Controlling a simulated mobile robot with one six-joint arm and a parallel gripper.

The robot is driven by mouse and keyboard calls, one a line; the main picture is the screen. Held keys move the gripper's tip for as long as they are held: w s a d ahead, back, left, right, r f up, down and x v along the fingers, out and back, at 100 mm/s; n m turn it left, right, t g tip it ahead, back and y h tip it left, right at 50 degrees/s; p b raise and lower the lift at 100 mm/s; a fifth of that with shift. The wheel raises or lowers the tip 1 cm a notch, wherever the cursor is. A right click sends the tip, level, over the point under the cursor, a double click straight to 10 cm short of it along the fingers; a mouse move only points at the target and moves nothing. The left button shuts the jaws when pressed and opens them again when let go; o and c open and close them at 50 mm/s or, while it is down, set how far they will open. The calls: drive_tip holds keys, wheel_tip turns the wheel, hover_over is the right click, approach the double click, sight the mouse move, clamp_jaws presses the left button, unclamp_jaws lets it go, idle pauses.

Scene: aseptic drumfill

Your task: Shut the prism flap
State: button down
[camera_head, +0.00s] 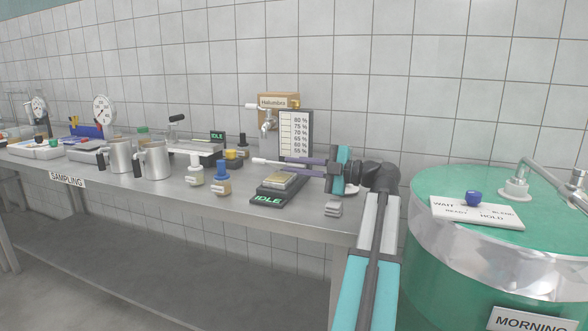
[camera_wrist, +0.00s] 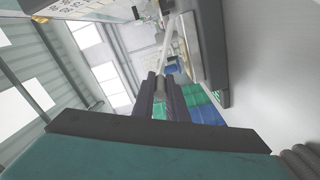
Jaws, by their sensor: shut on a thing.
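A low dark instrument with a green IDLE display (camera_head: 267,199) sits near the bench's front edge. A pale gold plate (camera_head: 281,179) lies on its top and looks like the prism flap; I cannot tell whether it is fully down. My gripper (camera_head: 290,162) is above and behind this plate, apart from it, pointing left. Its dark purple fingers are shut on a thin pale rod (camera_head: 265,161) with a rounded white tip that sticks out to the left. In the wrist view the rod (camera_wrist: 160,88) shows between the fingers; the instrument is not clearly seen there.
White-capped (camera_head: 195,170) and blue-capped (camera_head: 222,180) bottles stand left of the instrument, with metal jugs (camera_head: 154,161) farther left. A percentage chart (camera_head: 295,133) and a tap (camera_head: 267,122) are behind. Small grey plates (camera_head: 333,209) lie at right. A green drum (camera_head: 440,205) stands beyond the bench end.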

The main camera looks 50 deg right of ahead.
drive_tip(key=c, duration=1.8)
unclamp_jaws()
drive_tip(key=shift+s, duration=0.1)
drive_tip(key=shift+o, duration=0.2)
drive_tip(key=shift+d, duration=0.1)
drive_tip(key=p+v, duration=0.2)
drive_tip(key=v, duration=1.1)
drive_tip(key=shift+s, duration=0.3)
